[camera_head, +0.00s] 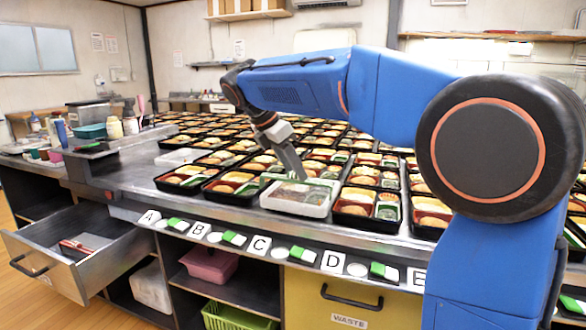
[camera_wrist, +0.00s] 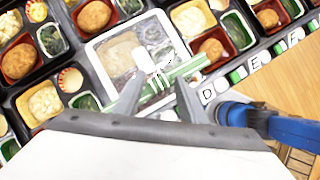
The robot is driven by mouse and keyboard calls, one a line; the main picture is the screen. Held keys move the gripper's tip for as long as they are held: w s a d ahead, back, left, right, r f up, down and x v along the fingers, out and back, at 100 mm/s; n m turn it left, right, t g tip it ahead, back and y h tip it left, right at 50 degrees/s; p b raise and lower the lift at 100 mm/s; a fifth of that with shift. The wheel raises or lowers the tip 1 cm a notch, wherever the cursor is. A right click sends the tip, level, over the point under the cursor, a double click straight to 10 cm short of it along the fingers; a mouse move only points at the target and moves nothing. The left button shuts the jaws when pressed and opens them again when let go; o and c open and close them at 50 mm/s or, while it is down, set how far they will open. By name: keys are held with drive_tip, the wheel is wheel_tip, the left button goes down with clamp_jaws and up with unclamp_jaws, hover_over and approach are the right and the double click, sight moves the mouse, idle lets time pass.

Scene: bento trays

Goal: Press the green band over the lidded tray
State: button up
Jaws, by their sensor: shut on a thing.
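The lidded tray (camera_head: 322,206) is white with a clear lid and stands at the front edge of the counter. It also shows in the wrist view, where its white rim (camera_wrist: 99,62) frames food seen through the lid. A green band with white stripes (camera_wrist: 187,70) lies slantwise across the tray's near right corner in the wrist view. My gripper (camera_head: 301,177) reaches down over the tray; its fingers (camera_wrist: 160,98) are shut on the green band. I cannot tell whether the band touches the lid all along.
Black bento trays (camera_head: 232,188) crowd both sides and the back. Letter cards and green-white pieces (camera_head: 233,238) line the front ledge. An open drawer (camera_head: 80,247) juts out at the left. Bare counter (camera_head: 122,178) lies left of the trays.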

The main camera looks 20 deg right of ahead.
sight(292, 178)
drive_tip(key=shift+f, duration=2.05)
idle(1.1)
drive_tip(key=o, duration=1.8)
drive_tip(key=shift+o, duration=0.2)
drive_tip(key=shift+r, duration=4)
